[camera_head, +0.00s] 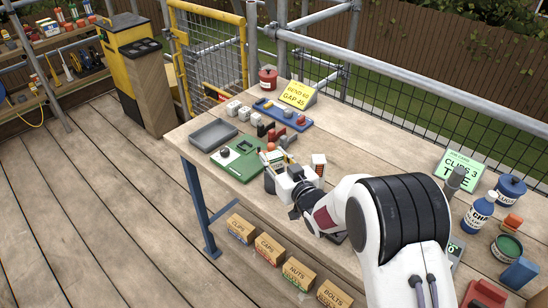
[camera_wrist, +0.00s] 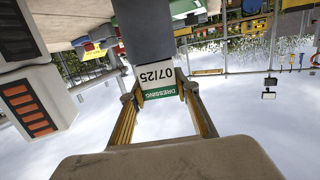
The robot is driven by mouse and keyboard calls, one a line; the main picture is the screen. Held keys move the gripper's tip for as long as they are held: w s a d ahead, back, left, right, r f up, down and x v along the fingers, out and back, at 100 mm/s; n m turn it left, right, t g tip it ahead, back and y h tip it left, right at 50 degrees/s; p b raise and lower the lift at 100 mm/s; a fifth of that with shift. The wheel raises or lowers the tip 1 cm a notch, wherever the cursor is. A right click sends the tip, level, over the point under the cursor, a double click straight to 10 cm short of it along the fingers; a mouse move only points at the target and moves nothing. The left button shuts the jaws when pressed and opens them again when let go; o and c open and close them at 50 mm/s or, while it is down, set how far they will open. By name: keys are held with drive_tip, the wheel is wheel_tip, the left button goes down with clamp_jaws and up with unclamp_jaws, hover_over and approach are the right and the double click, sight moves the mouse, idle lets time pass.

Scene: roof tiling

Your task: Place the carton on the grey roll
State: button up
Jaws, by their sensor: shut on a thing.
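The carton, with a white face marked 07/25 and a green DRESSING band, is between the yellow fingers of my gripper (camera_wrist: 161,108) in the wrist view; its white face (camera_wrist: 156,75) shows there. That view is upside down. A dark grey upright thing (camera_wrist: 145,30), which looks like the grey roll, lines up directly under the carton and borders it; I cannot tell whether they touch. In the head view my gripper (camera_head: 285,180) is at the table's near side, shut on the carton (camera_head: 275,158). The grey roll (camera_head: 269,184) shows partly below it, mostly hidden by the gripper.
A white box with red marks (camera_head: 318,164) stands close to the right of my gripper. A green board (camera_head: 238,160) and grey tray (camera_head: 213,134) lie to the left. A blue tray (camera_head: 281,114) is behind. Bottles and tins crowd the right end. Bare table lies behind the white box.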

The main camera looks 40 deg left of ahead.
drive_tip(key=shift+f, duration=0.15)
drive_tip(key=o, duration=0.9)
drive_tip(key=shift+r, duration=0.2)
drive_tip(key=v, duration=1.2)
idle(0.7)
